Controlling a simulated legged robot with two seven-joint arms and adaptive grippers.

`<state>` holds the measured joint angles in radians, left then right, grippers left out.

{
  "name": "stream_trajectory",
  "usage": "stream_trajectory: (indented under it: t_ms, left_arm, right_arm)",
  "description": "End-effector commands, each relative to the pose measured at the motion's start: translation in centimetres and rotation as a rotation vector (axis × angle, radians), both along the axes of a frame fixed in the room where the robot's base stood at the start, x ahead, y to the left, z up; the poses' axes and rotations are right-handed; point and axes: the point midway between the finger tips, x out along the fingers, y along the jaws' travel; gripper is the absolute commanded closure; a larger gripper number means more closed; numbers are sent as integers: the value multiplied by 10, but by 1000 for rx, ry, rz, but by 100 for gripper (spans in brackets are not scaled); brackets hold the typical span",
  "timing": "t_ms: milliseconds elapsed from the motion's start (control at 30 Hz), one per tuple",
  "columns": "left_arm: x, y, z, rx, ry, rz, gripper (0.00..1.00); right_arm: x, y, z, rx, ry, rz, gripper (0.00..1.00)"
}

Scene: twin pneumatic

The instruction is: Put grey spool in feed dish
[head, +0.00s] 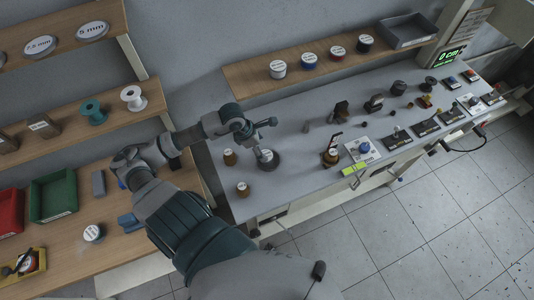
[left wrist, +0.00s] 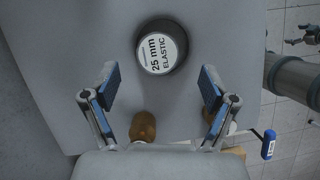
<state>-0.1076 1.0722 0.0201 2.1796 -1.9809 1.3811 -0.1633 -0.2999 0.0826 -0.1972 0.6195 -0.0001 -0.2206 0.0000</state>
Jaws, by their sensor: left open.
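A dark grey round spool (head: 266,156) with a white label stands on the grey bench, left of its middle. In the left wrist view the spool (left wrist: 162,48) reads "25 mm ELASTIC" and lies just beyond the fingertips, centred between them. I cannot tell whether the dark rim around its base is a separate feed dish. My left gripper (head: 257,137) is above and beside the spool; its two blue-padded fingers (left wrist: 158,82) are wide apart with nothing between the pads. A lighter grey spool (head: 278,69) stands on the back shelf.
Blue, red and black spools line the back shelf (head: 345,66).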

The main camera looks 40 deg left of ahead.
Motion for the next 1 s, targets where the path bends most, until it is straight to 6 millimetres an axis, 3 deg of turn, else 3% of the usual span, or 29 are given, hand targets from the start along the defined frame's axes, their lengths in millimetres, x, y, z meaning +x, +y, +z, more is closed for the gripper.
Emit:
stream_trajectory:
  t_ms: [133,300,700,1000]
  left_arm:
    - [-8,6,24,5,1,0,15]
    - [-13,7,40,3,1,1,15]
    - [-13,11,41,-1,1,1,15]
    - [-13,10,41,0,0,1,15]
  right_arm:
    - [-1,13,-4,15,1,-1,15]
    - [-1,12,-5,14,1,2,15]
    - [0,-4,-5,-4,0,3,15]
    - [0,-1,-5,-1,0,2,15]
